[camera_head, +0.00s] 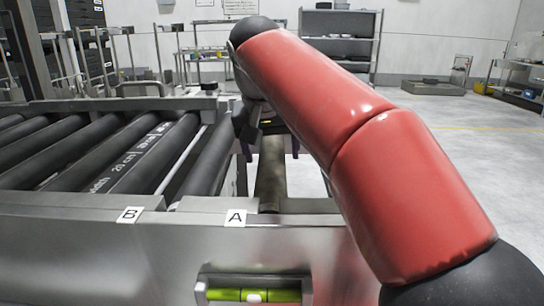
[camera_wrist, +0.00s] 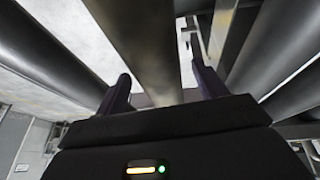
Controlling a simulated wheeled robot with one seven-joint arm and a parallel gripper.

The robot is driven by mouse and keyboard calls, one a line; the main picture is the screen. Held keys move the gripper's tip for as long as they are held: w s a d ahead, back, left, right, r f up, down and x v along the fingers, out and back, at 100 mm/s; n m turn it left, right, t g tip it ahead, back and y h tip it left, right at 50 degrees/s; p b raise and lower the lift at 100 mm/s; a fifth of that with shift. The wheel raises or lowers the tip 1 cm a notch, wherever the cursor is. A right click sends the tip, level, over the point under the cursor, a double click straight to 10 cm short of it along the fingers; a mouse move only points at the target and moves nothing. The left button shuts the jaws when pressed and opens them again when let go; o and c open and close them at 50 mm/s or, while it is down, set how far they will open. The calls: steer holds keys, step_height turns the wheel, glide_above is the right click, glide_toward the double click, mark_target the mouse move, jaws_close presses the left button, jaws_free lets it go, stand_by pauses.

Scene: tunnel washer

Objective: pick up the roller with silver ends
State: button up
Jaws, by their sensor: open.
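A dark grey-brown roller (camera_head: 270,178) lies lengthwise near the label A, at the right end of the row in the head view. It also shows in the wrist view (camera_wrist: 150,50), running between the two fingers. Silver ends cannot be made out on it. My gripper (camera_head: 270,148) is open over the far part of this roller, one finger on each side. In the wrist view my gripper (camera_wrist: 160,88) has its fingers apart, with the roller between them; whether they touch it I cannot tell.
Several black rollers (camera_head: 95,150) lie side by side to the left in a metal frame (camera_head: 70,205). The front rail carries labels B (camera_head: 129,215) and A (camera_head: 235,218) and a green level (camera_head: 253,295). Shelves (camera_head: 340,45) stand at the back. Open floor is at the right.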

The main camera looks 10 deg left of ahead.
jaws_close()
steer(key=shift+r, duration=0.1)
stand_by(0.3)
